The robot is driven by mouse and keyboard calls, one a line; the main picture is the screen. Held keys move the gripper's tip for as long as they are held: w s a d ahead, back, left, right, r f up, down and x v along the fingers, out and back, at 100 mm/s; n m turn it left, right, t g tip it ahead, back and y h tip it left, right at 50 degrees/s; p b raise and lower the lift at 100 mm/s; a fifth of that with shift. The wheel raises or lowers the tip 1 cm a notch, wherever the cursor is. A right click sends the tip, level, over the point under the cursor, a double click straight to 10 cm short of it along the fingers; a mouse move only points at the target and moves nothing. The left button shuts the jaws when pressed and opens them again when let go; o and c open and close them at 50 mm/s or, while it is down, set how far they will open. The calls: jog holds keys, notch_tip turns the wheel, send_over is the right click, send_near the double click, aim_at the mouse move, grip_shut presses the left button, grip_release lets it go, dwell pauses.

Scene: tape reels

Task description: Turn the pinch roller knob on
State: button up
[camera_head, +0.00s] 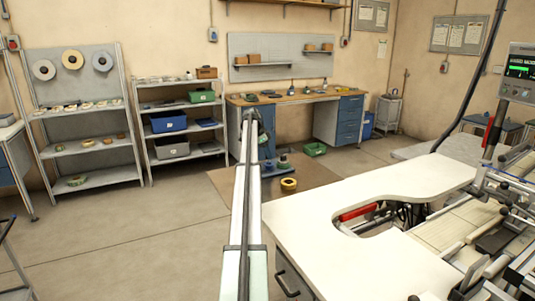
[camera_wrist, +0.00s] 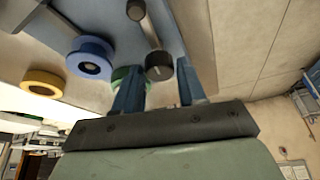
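In the wrist view, my gripper (camera_wrist: 157,64) is open, with its two blue fingers wide apart. A dark cylindrical knob (camera_wrist: 159,70) shows in the gap between the fingers, nearer the left one. A second dark knob (camera_wrist: 137,9) is near the top edge, by a grey bar. I cannot tell for certain which is the pinch roller knob. In the head view my arm reaches away from me and the knobs cannot be made out.
In the wrist view, a blue reel (camera_wrist: 90,60) and a yellow reel (camera_wrist: 42,83) lie left of the fingers. A green reel (camera_wrist: 119,75) is partly behind the left finger. In the head view, a white worktop (camera_head: 370,265) stands right of my arm and shelves (camera_head: 90,150) stand left.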

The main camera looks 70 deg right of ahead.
jog(key=c, duration=0.7)
jog(key=shift+o, duration=0.2)
jog(key=n, duration=0.3)
jog(key=n+t+h, duration=0.1)
jog(key=n, duration=0.1)
jog(key=shift+s+a+n+t+h, duration=0.2)
jog(key=shift+n+t+h, duration=0.1)
jog(key=shift+n, duration=0.1)
jog(key=n+t, duration=0.1)
jog(key=n, duration=0.4)
jog(key=shift+t+h, duration=0.4)
jog(key=o, duration=1)
jog(key=shift+o, duration=0.2)
